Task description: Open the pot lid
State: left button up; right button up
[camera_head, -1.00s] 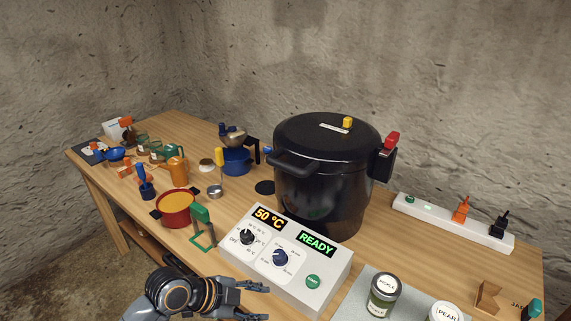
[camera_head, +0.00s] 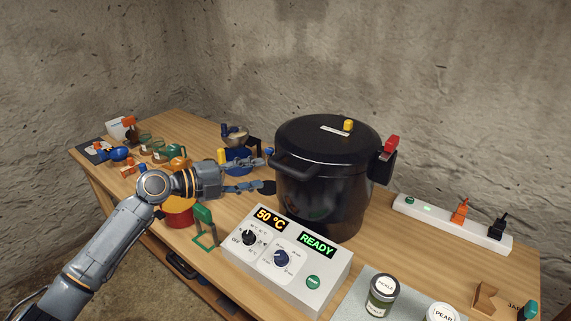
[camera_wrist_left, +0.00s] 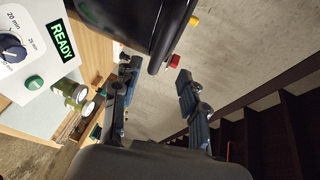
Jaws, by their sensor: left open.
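The large black pot (camera_head: 325,195) stands on the wooden table with its black lid (camera_head: 325,135) on. The lid carries a yellow knob (camera_head: 348,125), and a black handle (camera_head: 293,164) sticks out at its left front. A red latch-like part (camera_head: 391,144) sits on the pot's right side. My left gripper (camera_head: 267,171) is open and empty, fingers pointing at the pot, just left of the handle. In the left wrist view the pot (camera_wrist_left: 125,18) and handle bar (camera_wrist_left: 172,38) lie ahead of the open fingers (camera_wrist_left: 157,78). My right gripper is not in view.
A control box (camera_head: 282,262) reading 50 °C and READY stands in front of the pot. A white power strip (camera_head: 450,222) lies at right, jars (camera_head: 383,295) at front right. A red pot (camera_head: 180,217) and several small items crowd the left.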

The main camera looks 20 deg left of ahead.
aim_at(283, 169)
pick_arm(q)
jog(key=p+x, duration=0.3)
jog(key=x, duration=0.5)
jog(key=shift+r, duration=0.15)
jog(key=shift+w+d+f+p, duration=0.3)
jog(key=shift+w+d, duration=0.1)
jog(key=shift+d, duration=0.05)
grip_shut()
